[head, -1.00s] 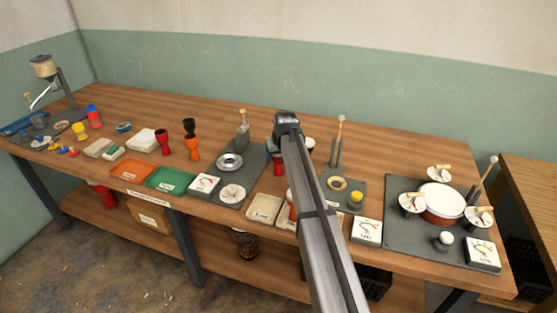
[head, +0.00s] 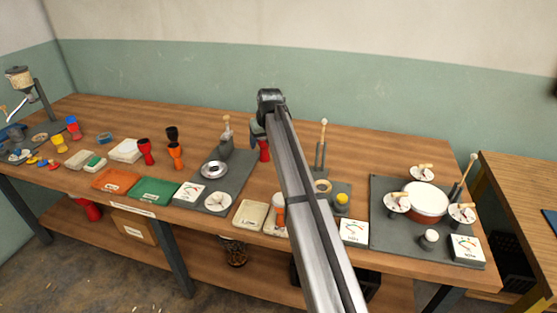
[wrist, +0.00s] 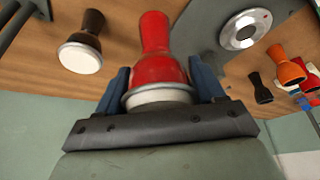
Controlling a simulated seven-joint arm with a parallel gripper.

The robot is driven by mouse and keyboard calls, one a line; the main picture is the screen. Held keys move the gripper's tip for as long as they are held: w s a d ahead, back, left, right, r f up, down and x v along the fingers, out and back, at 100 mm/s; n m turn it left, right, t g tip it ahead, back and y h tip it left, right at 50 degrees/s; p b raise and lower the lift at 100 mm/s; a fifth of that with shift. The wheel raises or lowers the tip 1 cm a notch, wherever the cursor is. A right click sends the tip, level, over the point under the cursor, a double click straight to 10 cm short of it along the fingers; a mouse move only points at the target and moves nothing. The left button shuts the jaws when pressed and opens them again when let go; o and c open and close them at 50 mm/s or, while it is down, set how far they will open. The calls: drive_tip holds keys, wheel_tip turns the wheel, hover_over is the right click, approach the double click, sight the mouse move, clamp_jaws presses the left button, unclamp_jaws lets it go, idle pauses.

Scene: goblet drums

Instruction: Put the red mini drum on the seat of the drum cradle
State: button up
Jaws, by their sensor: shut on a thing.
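The red mini drum (wrist: 160,62) is between the two blue fingers of my gripper (wrist: 160,88) in the wrist view, its white head towards the palm. The gripper is shut on it. In the head view the red drum (head: 264,151) shows just left of my arm, seemingly above the table; the fingers are mostly hidden. I cannot tell for sure which fixture is the drum cradle. One grey base has a silver ring (head: 213,170) and a post. Another has two posts and a tan ring (head: 323,186), partly behind my arm.
A dark drum with a white head (wrist: 80,52) stands near the held drum. Another red drum (head: 146,152), a black drum (head: 172,135) and an orange drum (head: 176,156) stand to the left. A large drum (head: 428,202) with dials sits at right. The back of the table is clear.

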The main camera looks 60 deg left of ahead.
drive_tip(key=w+d+r+m, duration=0.2)
drive_tip(key=w+d, duration=1.3)
hover_over(321, 186)
drive_tip(key=shift+t, duration=0.4)
drive_tip(key=shift+w+f, duration=0.1)
drive_tip(key=shift+f, duration=5.05)
drive_tip(key=shift+f, duration=0.1)
drive_tip(key=o, duration=1.1)
drive_tip(key=v, duration=1.2)
